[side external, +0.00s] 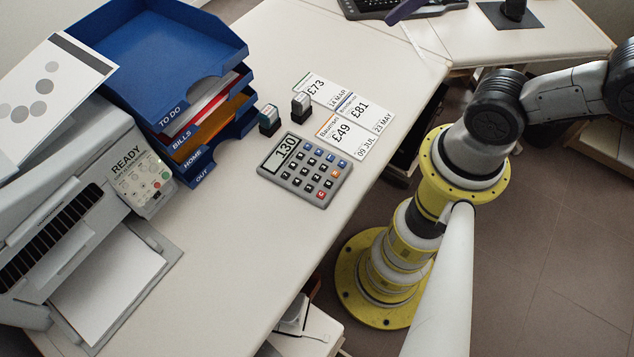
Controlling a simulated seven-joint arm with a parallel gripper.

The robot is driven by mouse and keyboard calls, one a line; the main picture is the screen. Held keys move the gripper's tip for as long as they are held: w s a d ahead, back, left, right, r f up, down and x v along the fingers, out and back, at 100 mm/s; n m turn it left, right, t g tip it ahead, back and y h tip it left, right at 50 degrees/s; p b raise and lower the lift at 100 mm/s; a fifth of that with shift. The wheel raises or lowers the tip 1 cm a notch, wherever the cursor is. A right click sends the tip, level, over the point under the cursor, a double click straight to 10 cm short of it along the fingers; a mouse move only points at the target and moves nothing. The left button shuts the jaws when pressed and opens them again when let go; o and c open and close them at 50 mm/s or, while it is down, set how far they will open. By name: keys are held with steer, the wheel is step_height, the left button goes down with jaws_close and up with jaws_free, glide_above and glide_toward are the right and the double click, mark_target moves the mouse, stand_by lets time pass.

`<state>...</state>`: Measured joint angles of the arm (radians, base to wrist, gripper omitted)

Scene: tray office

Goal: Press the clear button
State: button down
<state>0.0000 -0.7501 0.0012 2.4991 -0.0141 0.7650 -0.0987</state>
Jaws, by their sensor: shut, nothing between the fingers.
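A grey calculator (304,170) lies on the white desk near its right edge. Its display (285,150) reads 130. It has dark, blue and orange-red keys; one orange-red key (321,195) is near its lower edge. The key markings are too small for me to tell surely which one is clear. Nothing covers the calculator. My arm stands to the right of the desk and runs out of the picture at the right. My gripper is not in view.
Blue stacked trays (190,90) with papers stand behind left of the calculator. Two small stamps (269,119) (301,103) and price cards (345,115) lie just beyond it. A printer (80,200) fills the left. The desk in front of the calculator is clear.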

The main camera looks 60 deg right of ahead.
steer(key=w+n+t, duration=0.3)
steer(key=w+n, duration=0.2)
steer(key=w, duration=0.3)
steer(key=n+g+y, duration=0.3)
steer(key=n+y, duration=0.3)
steer(key=n, duration=0.5)
glide_above(326, 193)
step_height(326, 193, down, 23)
steer(key=shift+d, duration=0.1)
steer(key=shift+f, duration=0.15)
steer(key=shift+f, duration=4.3)
steer(key=shift+f, duration=0.1)
